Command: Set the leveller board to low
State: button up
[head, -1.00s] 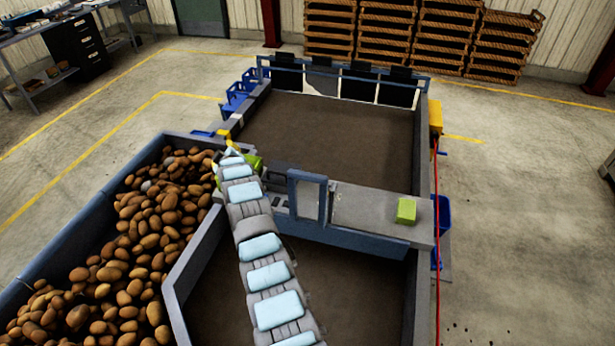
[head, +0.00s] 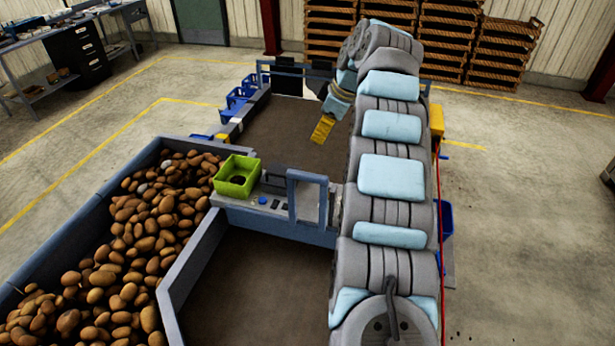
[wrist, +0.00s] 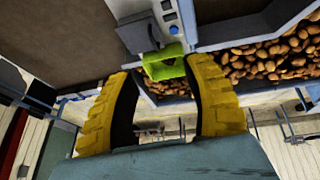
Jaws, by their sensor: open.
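My gripper (head: 321,130) has yellow ridged fingers and hangs above the far brown belt (head: 285,130). In the wrist view its two fingers stand wide apart with nothing held between them. Beyond them is a grey control ledge (head: 282,206) across the grader, with a dark box (head: 275,178), a blue button (head: 263,200) and small switches. In the wrist view a grey housing with a dark handle (wrist: 152,35) stands beside the blue button (wrist: 174,29). I cannot tell for sure which part is the leveller board or its setting. My arm hides the ledge's right part.
An open lime-green bin (head: 237,175) sits at the ledge's left end. A blue upright frame (head: 307,200) rises from the ledge. A hopper (head: 60,232) full of potatoes lies to the left.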

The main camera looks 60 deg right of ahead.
jog(key=y, duration=0.2)
send_near(308, 174)
jog(key=shift+w+a+f+n+h+p, duration=0.15)
jog(key=shift+f+p, duration=0.1)
jog(key=shift+f, duration=0.1)
jog(key=shift+w+a+f+n+h+p, duration=0.15)
jog(key=shift+f+p, duration=0.05)
jog(key=shift+f, duration=0.1)
jog(key=b+x, duration=0.2)
jog(key=shift+w+f+b, duration=0.15)
jog(key=shift+f+b, duration=0.15)
jog(key=shift+f, duration=0.1)
jog(key=shift+w+a+f, duration=0.1)
jog(key=shift+w+f, duration=0.1)
jog(key=shift+p+x, duration=0.8)
jog(key=shift+x, duration=1.85)
jog(key=shift+s, duration=0.1)
